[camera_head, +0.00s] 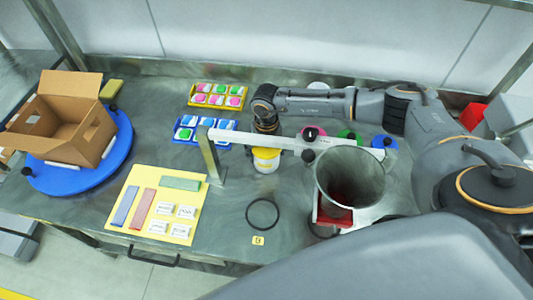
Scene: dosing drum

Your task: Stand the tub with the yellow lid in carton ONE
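My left gripper is not in view.
A metal drum (349,180) and the white beam (240,137) on its post stand close to the tub. Pink, green (350,135) and blue lids show behind the beam. Packet trays (190,143) and a yellow mat (190,171) lie between tub and turntable. A black ring (249,216) lies in front.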

